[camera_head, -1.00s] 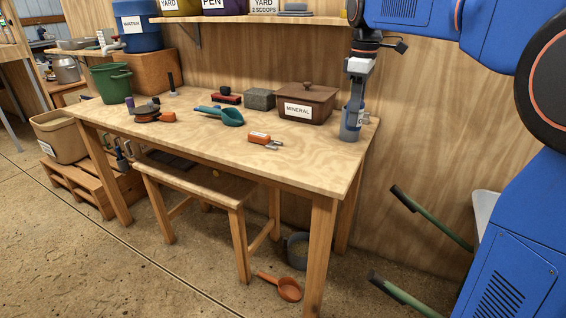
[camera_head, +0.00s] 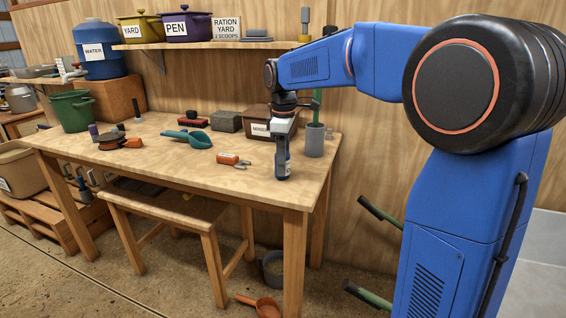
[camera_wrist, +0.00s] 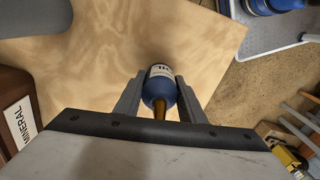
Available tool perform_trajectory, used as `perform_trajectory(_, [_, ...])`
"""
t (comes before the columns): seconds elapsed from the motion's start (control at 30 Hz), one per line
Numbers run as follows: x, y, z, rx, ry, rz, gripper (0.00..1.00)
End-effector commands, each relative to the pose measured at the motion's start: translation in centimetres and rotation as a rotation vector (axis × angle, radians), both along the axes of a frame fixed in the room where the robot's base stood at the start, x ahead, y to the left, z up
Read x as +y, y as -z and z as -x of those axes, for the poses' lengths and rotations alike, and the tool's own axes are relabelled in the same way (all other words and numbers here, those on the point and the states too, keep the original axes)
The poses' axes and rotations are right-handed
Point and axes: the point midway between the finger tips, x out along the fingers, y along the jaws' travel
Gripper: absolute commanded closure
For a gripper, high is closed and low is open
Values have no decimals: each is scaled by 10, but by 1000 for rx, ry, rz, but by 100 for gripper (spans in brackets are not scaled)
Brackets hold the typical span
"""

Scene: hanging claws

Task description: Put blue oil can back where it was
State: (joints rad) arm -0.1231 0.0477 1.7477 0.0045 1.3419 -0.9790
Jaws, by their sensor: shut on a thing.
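The blue oil can (camera_wrist: 159,90), with a brownish-yellow spout, sits between the two fingers of my gripper (camera_wrist: 157,100) in the wrist view. In the head view my gripper (camera_head: 284,148) points down over the right part of the wooden table (camera_head: 190,165), shut on the can (camera_head: 283,168). The can looks upright with its base at or just above the tabletop; I cannot tell if it touches. My fingers hide part of it.
A grey cup (camera_head: 315,140) holding a green-handled thing stands right of the can. The MINERAL box (camera_head: 257,118) is behind my gripper. Orange-handled pliers (camera_head: 232,160) lie to its left, with a teal scoop (camera_head: 190,138) beyond. The front right tabletop is clear.

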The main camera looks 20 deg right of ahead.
Motion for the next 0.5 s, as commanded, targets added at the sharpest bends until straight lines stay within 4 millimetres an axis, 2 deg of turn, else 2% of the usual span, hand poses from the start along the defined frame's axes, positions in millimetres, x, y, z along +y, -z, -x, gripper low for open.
perform_trajectory(0.2, [0,2,0,0,0,0,90])
perform_trajectory(0.23, [0,2,0,0,0,0,62])
perform_trajectory(0.3, [0,2,0,0,0,0,45])
perform_trajectory(0.5, [0,2,0,0,0,0,45])
